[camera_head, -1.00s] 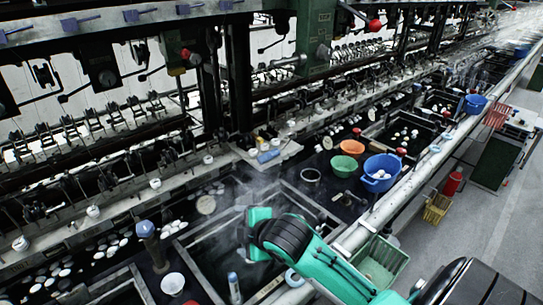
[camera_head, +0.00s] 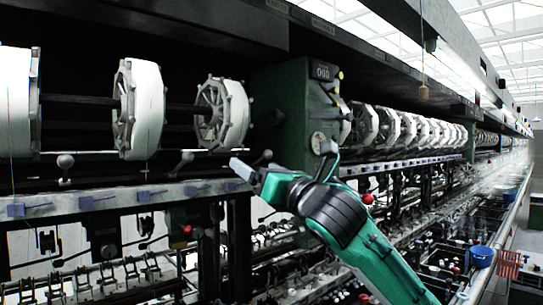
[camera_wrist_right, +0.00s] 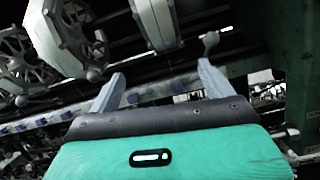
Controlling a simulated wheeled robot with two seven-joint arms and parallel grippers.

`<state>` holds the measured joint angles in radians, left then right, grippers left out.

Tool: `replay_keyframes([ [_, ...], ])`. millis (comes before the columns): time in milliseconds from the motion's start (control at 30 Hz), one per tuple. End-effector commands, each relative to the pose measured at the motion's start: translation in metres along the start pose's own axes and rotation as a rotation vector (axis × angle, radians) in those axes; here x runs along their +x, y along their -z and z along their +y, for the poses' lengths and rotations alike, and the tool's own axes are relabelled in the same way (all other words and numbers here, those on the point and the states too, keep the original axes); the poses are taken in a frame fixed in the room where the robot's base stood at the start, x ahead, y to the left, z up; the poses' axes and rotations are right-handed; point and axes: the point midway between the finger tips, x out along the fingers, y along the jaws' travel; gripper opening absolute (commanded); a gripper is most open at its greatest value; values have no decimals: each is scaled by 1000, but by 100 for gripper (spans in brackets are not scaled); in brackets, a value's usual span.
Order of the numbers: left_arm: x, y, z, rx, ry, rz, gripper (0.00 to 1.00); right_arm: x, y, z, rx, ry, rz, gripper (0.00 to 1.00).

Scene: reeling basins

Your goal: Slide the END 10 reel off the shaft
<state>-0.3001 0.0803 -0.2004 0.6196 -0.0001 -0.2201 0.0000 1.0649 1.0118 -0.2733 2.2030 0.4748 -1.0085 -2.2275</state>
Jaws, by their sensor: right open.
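Several white reels with spoked ends sit along a dark horizontal shaft (camera_head: 78,101) in the head view. I can read no END 10 label, so I cannot tell which reel it is. The reel nearest my right gripper (camera_head: 240,168) is the white one (camera_head: 232,112) left of the green housing, above the gripper. In the right wrist view, my two grey fingers (camera_wrist_right: 163,86) are apart with nothing between them. A white reel (camera_wrist_right: 154,22) shows just beyond and above them there. My left gripper is in neither view.
A green gear housing (camera_head: 283,115) with a counter stands right of the nearest reel, with more reels beyond it. A rail with blue clips (camera_head: 100,199) and ball-ended levers (camera_head: 183,163) runs below the reels. A blue basin (camera_head: 482,256) stands at lower right.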

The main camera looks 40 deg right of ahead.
Motion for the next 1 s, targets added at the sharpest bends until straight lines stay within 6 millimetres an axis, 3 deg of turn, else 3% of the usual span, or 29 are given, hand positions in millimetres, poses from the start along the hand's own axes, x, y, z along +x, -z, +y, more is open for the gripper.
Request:
replay_keyframes([
  [33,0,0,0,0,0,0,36,-3,-18,-1,-45,-2,-28,84],
  [100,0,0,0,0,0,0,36,-6,-33,-2,-93,-4,-53,84],
  [200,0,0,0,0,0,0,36,-7,-44,-2,-130,-4,-71,84],
  [367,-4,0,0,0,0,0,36,1,-49,-3,-138,-4,-74,84],
  [800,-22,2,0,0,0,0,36,52,-52,-1,-134,-6,-73,84],
  [1000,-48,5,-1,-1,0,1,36,77,-58,-1,-138,-4,-71,84],
])
